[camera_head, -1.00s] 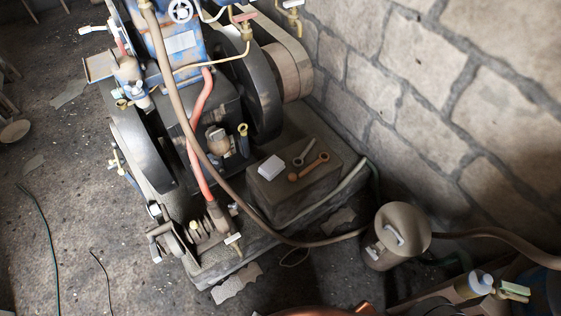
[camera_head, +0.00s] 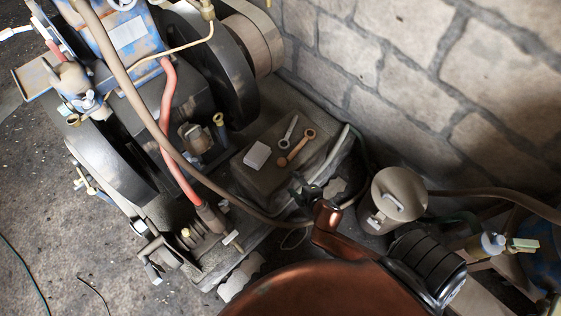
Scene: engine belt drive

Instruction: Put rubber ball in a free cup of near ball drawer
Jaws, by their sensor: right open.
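A small orange-brown ball shape (camera_head: 282,161) lies on the dark block beside the engine, at the lower end of an orange-brown ring-ended tool (camera_head: 299,147). I cannot tell whether it is the rubber ball or part of the tool. My right gripper (camera_head: 303,190) is just beyond the block's lower right edge, apart from the ball shape. It is open, with nothing seen between its small dark fingers. My left gripper is not in view. I cannot make out a ball drawer or its cups.
The block (camera_head: 258,186) also carries a white box (camera_head: 257,155) and a grey wrench (camera_head: 289,130). The engine with its hoses (camera_head: 165,100) stands left. A lidded canister (camera_head: 398,198) stands right of my gripper, and a stone wall (camera_head: 400,60) rises behind.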

